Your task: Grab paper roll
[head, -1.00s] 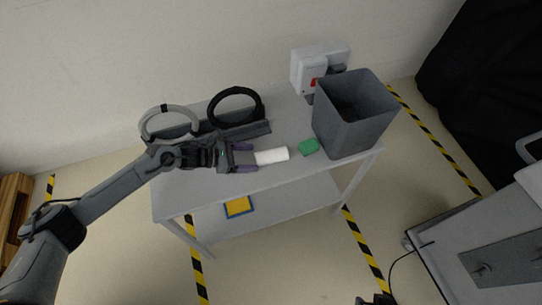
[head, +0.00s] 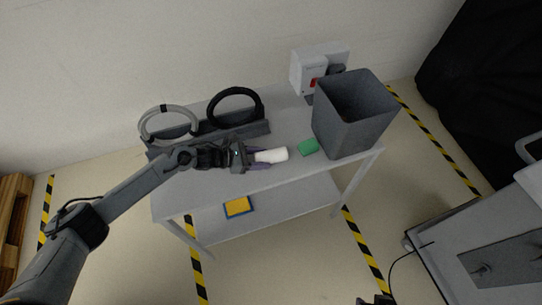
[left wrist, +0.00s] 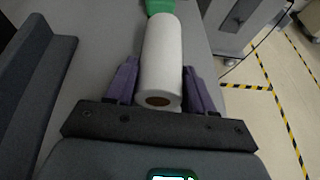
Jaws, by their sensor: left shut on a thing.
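The white paper roll (head: 271,155) lies on its side on the grey table (head: 215,184), near the front edge. My left gripper (head: 262,157) is at the roll's left end, with its purple fingers on both sides of it. In the left wrist view the paper roll (left wrist: 162,60) points away from me, its brown core end facing me. There the left gripper (left wrist: 160,85) is shut on the roll's near end. My right gripper is not clearly seen.
A green block (head: 308,147) lies just beyond the roll's far end. A grey bin (head: 350,125) stands at the table's right end. Two rings, one grey (head: 168,122) and one black (head: 236,107), stand in a dark holder at the back. A yellow-and-blue item (head: 238,207) lies on the lower shelf.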

